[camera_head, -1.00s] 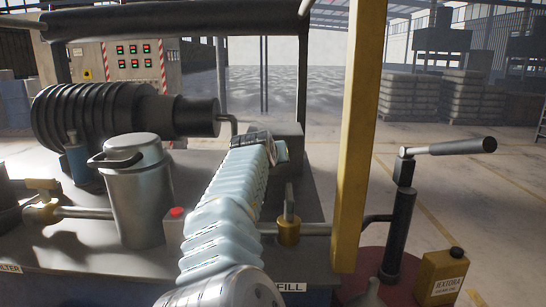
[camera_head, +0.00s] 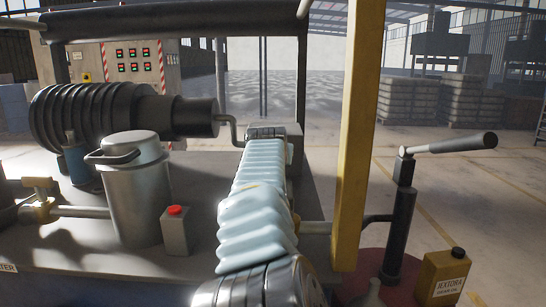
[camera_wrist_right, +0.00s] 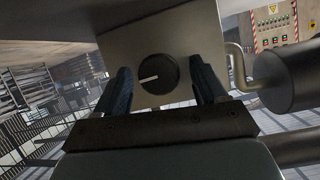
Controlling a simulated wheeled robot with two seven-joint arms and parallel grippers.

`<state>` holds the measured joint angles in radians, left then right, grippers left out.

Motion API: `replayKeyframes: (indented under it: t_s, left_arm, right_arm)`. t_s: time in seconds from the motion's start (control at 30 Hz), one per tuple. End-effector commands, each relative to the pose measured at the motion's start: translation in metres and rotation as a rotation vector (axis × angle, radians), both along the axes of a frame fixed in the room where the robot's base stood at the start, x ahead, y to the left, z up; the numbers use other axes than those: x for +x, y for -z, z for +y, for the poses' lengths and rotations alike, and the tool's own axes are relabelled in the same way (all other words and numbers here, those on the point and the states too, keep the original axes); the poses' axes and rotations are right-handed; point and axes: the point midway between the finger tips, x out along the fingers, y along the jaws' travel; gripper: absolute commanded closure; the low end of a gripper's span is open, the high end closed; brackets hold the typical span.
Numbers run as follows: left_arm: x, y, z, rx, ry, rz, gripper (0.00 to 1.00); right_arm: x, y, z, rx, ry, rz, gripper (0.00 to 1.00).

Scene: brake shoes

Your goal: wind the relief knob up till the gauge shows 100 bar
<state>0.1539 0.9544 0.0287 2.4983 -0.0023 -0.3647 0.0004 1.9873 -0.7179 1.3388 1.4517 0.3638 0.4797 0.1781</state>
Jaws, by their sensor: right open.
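In the right wrist view the relief knob (camera_wrist_right: 157,74) is a round black knob with a white pointer line, on the face of a grey metal block (camera_wrist_right: 120,48). The pointer line points left and slightly down. My right gripper (camera_wrist_right: 160,68) is open, with one dark finger on each side of the knob. Gaps show between the fingers and the knob. In the head view my right arm reaches away to the same grey block (camera_head: 294,150). The arm hides the knob there. No gauge face can be made out. My left gripper is not in view.
A yellow post (camera_head: 358,150) and a pump lever (camera_head: 450,145) stand to the right. A bent pipe (camera_wrist_right: 238,68) and dark cylinder (camera_wrist_right: 285,82) are near the gripper's right side.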

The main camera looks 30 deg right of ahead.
Motion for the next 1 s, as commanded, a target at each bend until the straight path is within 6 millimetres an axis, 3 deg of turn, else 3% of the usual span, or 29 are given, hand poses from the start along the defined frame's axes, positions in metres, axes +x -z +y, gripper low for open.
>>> replayKeyframes:
  t_s: [0.27,0.7,1.0]
  left_arm:
    - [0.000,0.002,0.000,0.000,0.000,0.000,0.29]
    - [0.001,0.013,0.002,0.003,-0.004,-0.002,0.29]
    - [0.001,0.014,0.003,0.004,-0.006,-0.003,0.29]
  right_arm:
    - [-0.008,-0.004,0.007,-0.002,-0.002,-0.001,0.29]
    - [-0.084,-0.045,0.058,-0.002,-0.004,-0.003,0.29]
    - [-0.105,-0.056,0.070,0.000,0.000,0.000,0.29]
